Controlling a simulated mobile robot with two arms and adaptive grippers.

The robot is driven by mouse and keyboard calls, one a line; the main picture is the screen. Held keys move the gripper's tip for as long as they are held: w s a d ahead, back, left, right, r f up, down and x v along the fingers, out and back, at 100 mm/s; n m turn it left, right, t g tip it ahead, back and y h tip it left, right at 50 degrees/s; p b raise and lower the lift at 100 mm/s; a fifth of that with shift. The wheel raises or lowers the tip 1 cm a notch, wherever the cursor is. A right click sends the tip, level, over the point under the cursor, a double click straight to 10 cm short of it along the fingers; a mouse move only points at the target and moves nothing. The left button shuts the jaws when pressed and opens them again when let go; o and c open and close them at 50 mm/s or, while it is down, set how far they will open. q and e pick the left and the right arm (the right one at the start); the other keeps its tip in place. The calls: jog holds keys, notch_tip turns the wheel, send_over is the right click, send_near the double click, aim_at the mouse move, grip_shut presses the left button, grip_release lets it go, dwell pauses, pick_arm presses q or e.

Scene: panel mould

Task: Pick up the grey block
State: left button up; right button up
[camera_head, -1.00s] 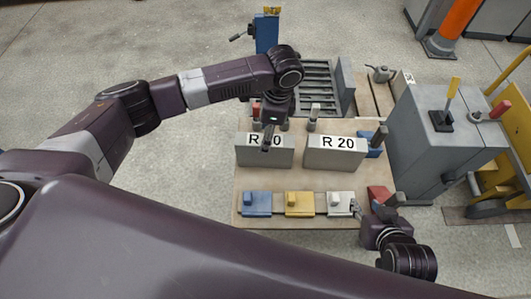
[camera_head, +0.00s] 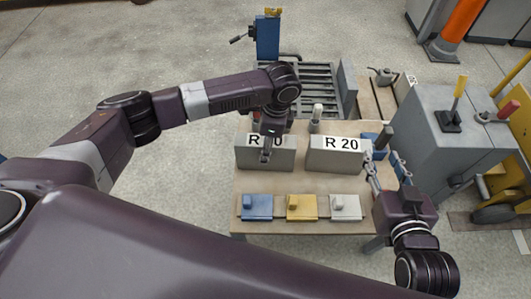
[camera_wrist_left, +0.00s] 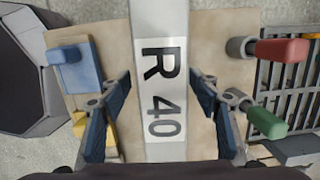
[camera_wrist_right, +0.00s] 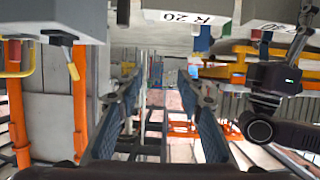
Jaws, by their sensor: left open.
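Two grey blocks stand on the wooden table (camera_head: 290,181): one labelled R 40 (camera_head: 280,160), the other labelled R 20 (camera_head: 335,160). I cannot tell which one the task means. My left gripper (camera_head: 266,154) is open over the R 40 block and covers part of its label. In the left wrist view the R 40 block (camera_wrist_left: 162,30) runs between the spread fingers, with gaps on both sides. My right gripper (camera_head: 385,170) is open and empty at the table's right edge, beside the R 20 block. The right wrist view shows its fingers apart.
Blue (camera_head: 257,207), yellow (camera_head: 301,207) and whitish (camera_head: 345,207) plates with knobs line the front edge. Red (camera_wrist_left: 282,50) and green (camera_wrist_left: 267,122) handles stand behind the R 40 block. A grey cabinet (camera_head: 440,150) stands at the right. The strip before the blocks is clear.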

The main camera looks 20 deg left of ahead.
pick_arm(q)
jog(key=f, duration=0.1)
jog(key=f+b, duration=0.1)
jog(key=f, duration=0.2)
jog(key=shift+a+b, duration=0.3)
jog(key=shift+b, duration=0.1)
jog(key=shift+f, duration=0.1)
pick_arm(e)
notch_tip(320, 180, up, 11)
jog(key=w+a+t+y, duration=0.1)
jog(key=w+a+t, duration=0.1)
jog(key=t, duration=0.3)
jog(key=shift+t+y, duration=0.3)
jog(key=shift+y, duration=0.1)
pick_arm(q)
jog(key=shift+c, duration=0.4)
jog(key=shift+w, duration=0.1)
grip_shut()
